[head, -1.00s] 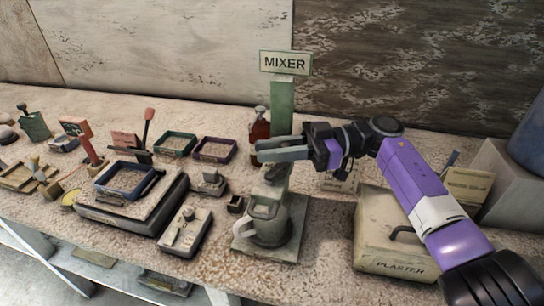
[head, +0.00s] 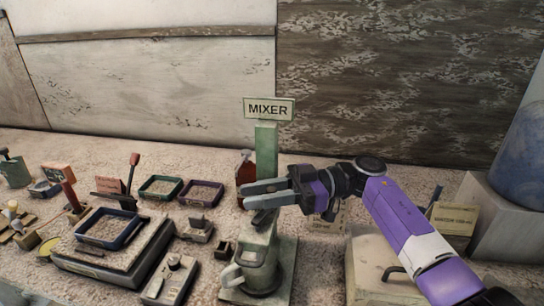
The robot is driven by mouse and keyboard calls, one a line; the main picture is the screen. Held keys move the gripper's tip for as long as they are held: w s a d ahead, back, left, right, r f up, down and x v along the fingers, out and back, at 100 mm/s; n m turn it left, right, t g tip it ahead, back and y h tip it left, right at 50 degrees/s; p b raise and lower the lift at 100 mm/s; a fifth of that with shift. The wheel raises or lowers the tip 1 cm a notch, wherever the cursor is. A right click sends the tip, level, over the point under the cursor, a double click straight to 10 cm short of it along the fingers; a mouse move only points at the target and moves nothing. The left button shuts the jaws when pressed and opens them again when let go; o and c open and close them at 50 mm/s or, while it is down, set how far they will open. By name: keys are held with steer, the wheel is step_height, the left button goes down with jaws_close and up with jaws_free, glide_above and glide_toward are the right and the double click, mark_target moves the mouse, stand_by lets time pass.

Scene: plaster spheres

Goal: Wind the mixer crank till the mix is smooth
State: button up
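The mixer (head: 262,240) is a green stand with a tall post and a "MIXER" sign (head: 269,109) on top. A pale jug-like pot with a handle (head: 232,274) stands at its base. My gripper (head: 249,194) points left across the post, just above the pot and mixer head. Its two grey fingers lie parallel with a narrow gap between them, and I see nothing held there. The crank cannot be made out clearly; a dark part (head: 262,217) shows just under the fingers. The mix inside the pot is hidden.
A plaster box (head: 372,284) lies right of the mixer, under my arm. A red bottle (head: 245,168) stands behind the fingers. Trays, including a purple-rimmed one (head: 201,193), and a scale-like block (head: 112,262) fill the left. A grey block (head: 500,222) stands far right.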

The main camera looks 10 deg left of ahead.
steer(key=shift+r+t+p, duration=0.3)
steer(key=shift+p, duration=0.6)
